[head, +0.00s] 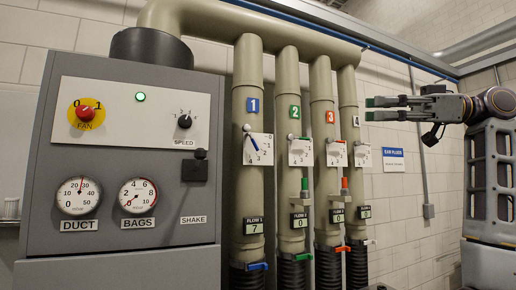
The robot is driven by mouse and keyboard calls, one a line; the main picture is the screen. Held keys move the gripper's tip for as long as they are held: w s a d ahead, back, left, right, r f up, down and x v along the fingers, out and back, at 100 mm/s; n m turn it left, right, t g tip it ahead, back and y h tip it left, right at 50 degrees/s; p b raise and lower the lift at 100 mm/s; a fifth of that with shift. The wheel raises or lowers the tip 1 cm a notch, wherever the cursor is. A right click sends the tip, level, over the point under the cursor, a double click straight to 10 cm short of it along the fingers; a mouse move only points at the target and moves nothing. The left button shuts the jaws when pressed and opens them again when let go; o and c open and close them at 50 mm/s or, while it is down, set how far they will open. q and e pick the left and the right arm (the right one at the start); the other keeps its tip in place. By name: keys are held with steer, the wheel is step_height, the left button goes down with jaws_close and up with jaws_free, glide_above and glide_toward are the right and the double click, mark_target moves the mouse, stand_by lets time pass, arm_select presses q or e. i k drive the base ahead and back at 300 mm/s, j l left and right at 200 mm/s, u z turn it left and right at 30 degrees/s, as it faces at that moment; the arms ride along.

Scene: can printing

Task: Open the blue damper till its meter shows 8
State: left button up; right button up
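The blue damper is on the leftmost of several beige pipes, marked by a blue label 1 (253,105). Its blue lever (252,141) lies tilted across a white scale plate (262,150). The flow meter (253,227) below it reads 7. Another blue handle (258,266) sits at the bottom of that pipe. My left gripper is not in view.
Pipes with green (295,112), red (330,117) and further labels stand between the blue damper and my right gripper; their readable meters show 0. A grey control cabinet (130,258) with a red fan knob (86,113) and lit green lamp (140,96) stands left.

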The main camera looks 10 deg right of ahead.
mark_target(246, 128)
steer(key=i, duration=1.6)
